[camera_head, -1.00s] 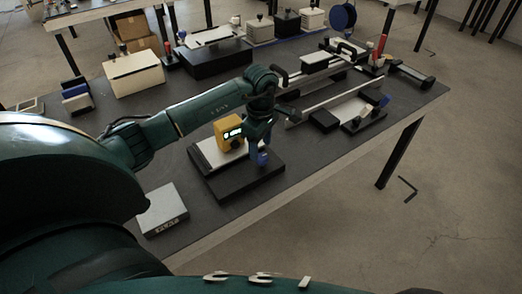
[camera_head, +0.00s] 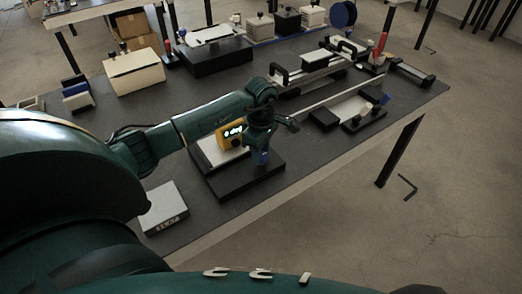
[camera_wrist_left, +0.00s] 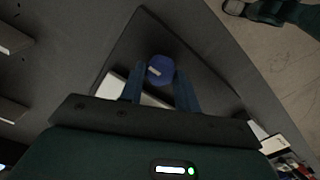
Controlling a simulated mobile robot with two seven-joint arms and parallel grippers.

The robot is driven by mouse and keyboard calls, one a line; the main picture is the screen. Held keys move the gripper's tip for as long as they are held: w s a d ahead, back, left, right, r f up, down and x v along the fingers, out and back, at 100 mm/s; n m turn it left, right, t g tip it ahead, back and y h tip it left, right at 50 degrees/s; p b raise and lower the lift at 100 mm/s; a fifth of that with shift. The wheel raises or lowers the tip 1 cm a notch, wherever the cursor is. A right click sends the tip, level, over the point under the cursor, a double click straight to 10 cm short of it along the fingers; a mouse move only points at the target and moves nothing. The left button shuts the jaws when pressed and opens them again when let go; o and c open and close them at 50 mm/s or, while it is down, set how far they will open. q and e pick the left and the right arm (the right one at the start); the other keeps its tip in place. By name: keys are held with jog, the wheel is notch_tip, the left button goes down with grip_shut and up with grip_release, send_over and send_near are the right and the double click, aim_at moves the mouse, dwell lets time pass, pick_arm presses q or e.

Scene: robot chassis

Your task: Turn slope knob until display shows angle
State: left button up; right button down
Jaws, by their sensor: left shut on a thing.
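A blue knob (camera_wrist_left: 160,70) with a small pale mark stands on the black base (camera_head: 246,179) near the table's front edge. A white plate (camera_head: 207,153) lies on the base. A yellow unit with a lit green display (camera_head: 231,134) sits at the plate, left of my left gripper; its digits are too small to read. My left gripper (camera_head: 262,157) points down over the base. In the left wrist view its blue fingers (camera_wrist_left: 158,82) are shut on the knob, one on each side. In the head view the gripper mostly hides the knob. My right gripper is not in view.
A grey-white block (camera_head: 163,208) lies front left on the dark table. A cream box (camera_head: 134,74) and a black box (camera_head: 213,57) stand behind. Rail fixtures with black handles (camera_head: 305,70) stand to the right. The table's front edge is close.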

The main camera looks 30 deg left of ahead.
pick_arm(q)
jog(key=shift+c, duration=1.3)
jog(key=shift+n, duration=0.4)
jog(key=n, duration=0.2)
jog(key=shift+n+b, duration=0.3)
jog(key=n, duration=0.3)
jog(key=shift+n, duration=0.3)
jog(key=n, duration=0.3)
jog(key=shift+s+n, duration=0.1)
jog(key=shift+n, duration=0.2)
jog(key=shift+d+n, duration=0.1)
jog(key=shift+n, duration=1.6)
